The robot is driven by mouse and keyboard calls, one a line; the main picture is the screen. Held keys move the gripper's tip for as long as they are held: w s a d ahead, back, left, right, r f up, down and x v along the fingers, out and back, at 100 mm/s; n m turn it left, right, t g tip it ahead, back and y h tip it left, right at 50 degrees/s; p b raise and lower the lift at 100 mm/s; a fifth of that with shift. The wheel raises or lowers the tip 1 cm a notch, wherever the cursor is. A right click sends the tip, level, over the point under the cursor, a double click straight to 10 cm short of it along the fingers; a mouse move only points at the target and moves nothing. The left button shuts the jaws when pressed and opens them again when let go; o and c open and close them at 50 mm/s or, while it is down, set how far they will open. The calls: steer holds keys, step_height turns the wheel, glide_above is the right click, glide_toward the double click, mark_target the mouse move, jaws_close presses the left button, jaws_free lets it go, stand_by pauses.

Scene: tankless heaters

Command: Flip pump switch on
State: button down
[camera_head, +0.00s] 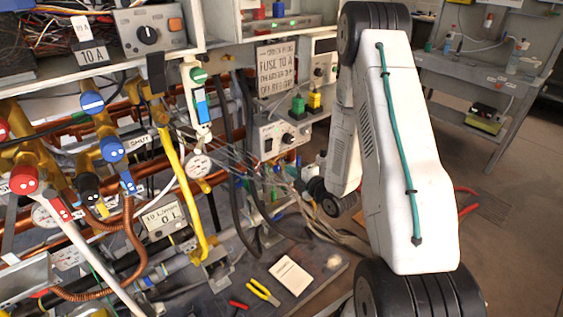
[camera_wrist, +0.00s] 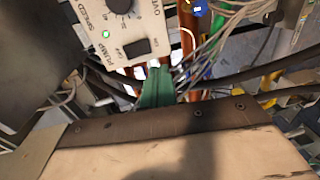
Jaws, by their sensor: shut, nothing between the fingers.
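The pump switch (camera_wrist: 138,48) is a dark rocker on a pale control box (camera_wrist: 98,20), beside the printed word PUMP. A black knob and a lit green lamp are on the same panel. My gripper (camera_wrist: 157,72) shows in the wrist view as green fingers that are together and empty. Their tips are just below the switch in the picture; I cannot tell whether they touch the box. In the head view the pale box (camera_head: 266,133) is left of my arm, and my gripper is not clearly visible there.
Cables (camera_head: 235,130) and pipes run close around the box. A yellow pipe (camera_head: 180,185) and a pressure gauge (camera_head: 199,165) are to its left. Pliers (camera_head: 262,291) and a paper (camera_head: 291,275) lie on the lower surface. Open floor is at the right.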

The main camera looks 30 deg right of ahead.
steer(key=s, duration=0.4)
steer(key=shift+d+f, duration=0.25)
steer(key=shift+d, duration=0.1)
